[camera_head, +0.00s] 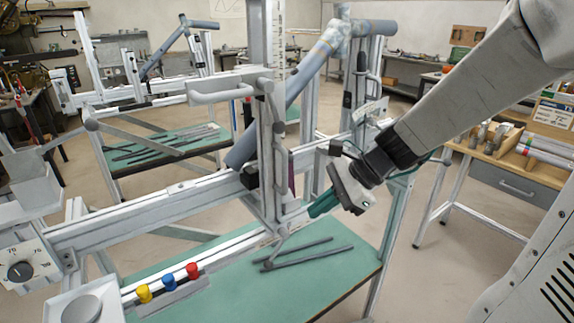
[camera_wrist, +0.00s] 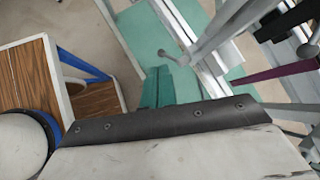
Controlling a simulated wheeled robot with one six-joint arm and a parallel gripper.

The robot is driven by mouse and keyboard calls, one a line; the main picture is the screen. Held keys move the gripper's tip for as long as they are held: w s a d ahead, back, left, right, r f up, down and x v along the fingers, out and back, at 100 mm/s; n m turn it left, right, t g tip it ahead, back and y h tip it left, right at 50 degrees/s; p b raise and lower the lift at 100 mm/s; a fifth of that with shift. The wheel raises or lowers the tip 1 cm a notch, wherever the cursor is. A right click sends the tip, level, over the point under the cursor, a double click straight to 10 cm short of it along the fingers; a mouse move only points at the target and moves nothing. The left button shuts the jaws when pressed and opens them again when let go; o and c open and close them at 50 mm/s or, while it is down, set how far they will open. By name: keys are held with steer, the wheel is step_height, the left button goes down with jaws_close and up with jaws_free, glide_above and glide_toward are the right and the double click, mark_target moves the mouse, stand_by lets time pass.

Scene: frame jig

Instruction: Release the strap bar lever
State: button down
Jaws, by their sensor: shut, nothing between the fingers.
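My gripper (camera_head: 322,204) has teal fingers and is shut and empty, beside the lower part of the jig's upright post. In the wrist view its closed fingertips (camera_wrist: 157,88) point towards the jig, over the green bench top. A thin grey lever with a small round end (camera_head: 268,265) sticks out low on the post, below and left of my fingers. It also shows in the wrist view (camera_wrist: 164,54), just beyond the fingertips and apart from them. I take it for the strap bar lever. A dark maroon strip (camera_wrist: 276,72) shows at the right in the wrist view, partly hidden by jig rails.
The jig's long rail (camera_head: 150,215) crosses the head view. Yellow, blue and red knobs (camera_head: 168,283) and a dial (camera_head: 20,271) are at lower left. Dark tubes (camera_head: 310,257) lie on the green bench top (camera_head: 345,275). A wooden workbench (camera_head: 540,170) stands at right, with open floor between.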

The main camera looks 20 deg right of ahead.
steer(key=w+d+m+t, duration=0.2)
steer(key=w+m, duration=0.3)
steer(key=m, duration=0.3)
steer(key=w+d+m+t+h, duration=0.1)
steer(key=w+d+m+t, duration=0.2)
steer(key=w+m, duration=0.3)
steer(key=m+t, duration=0.1)
steer(key=m, duration=0.2)
steer(key=shift+d+r, duration=0.25)
steer(key=shift+r, duration=0.05)
steer(key=w+a+f, duration=0.2)
steer(key=w+a, duration=0.1)
steer(key=w, duration=0.5)
steer(key=shift+w+a, duration=0.2)
steer(key=shift+a, duration=0.05)
steer(key=shift+d, duration=0.2)
